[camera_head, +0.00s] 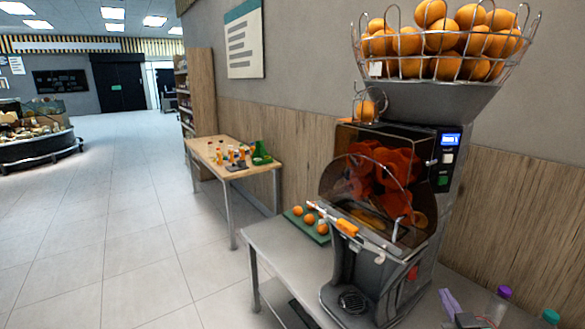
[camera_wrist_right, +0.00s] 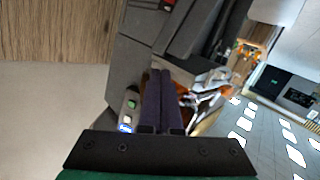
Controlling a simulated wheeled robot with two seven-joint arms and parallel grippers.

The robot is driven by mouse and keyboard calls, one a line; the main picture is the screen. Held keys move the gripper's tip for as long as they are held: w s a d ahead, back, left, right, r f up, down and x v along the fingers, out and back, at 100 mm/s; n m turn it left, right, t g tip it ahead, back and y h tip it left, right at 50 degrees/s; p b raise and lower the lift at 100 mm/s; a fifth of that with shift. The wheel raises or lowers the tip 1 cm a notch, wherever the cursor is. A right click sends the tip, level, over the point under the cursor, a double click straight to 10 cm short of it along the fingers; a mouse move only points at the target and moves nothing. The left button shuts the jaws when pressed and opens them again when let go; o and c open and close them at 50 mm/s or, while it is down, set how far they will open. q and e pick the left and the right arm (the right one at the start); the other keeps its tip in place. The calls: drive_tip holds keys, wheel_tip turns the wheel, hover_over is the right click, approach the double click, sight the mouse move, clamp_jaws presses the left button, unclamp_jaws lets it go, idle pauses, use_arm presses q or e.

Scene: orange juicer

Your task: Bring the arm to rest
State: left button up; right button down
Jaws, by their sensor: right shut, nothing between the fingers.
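My right gripper (camera_head: 447,300) shows at the bottom right of the head view, low in front of the juicer's right side. In the right wrist view its two dark purple fingers (camera_wrist_right: 160,75) lie together, shut and empty. The orange juicer (camera_head: 385,185) stands on a grey metal table, with a clear cover over its orange pressing parts and a wire basket of oranges (camera_head: 440,42) on top. The juicer's grey body (camera_wrist_right: 138,60) also shows behind the fingers in the wrist view, which is turned over. My left gripper is not in view.
Bottles with a purple cap (camera_head: 503,291) and a teal cap (camera_head: 550,316) stand close to the right of my gripper. A green board (camera_head: 296,215) with oranges lies left of the juicer. A wooden table (camera_head: 212,152) with small items stands behind. The tiled floor at left is clear.

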drive_tip(key=s+a+f+n+g+y, duration=0.1)
drive_tip(key=s+a+f+g+y, duration=0.1)
drive_tip(key=s+a+f+g, duration=0.55)
drive_tip(key=s+a+f+n+g+y, duration=0.15)
drive_tip(key=s+a+f+g, duration=0.3)
drive_tip(key=s+f, duration=0.65)
drive_tip(key=s+d+f+g, duration=0.1)
drive_tip(key=s+f, duration=0.2)
drive_tip(key=f, duration=0.8)
drive_tip(key=s+f+g, duration=0.1)
drive_tip(key=s+f, duration=0.1)
drive_tip(key=f, duration=1)
drive_tip(key=s+d+f+g, duration=0.1)
drive_tip(key=s+d+f, duration=0.1)
drive_tip(key=s+f, duration=1)
drive_tip(key=s, duration=0.3)
drive_tip(key=shift+s+d+f, duration=0.2)
drive_tip(key=shift+s+d, duration=0.15)
drive_tip(key=shift+d, duration=0.05)
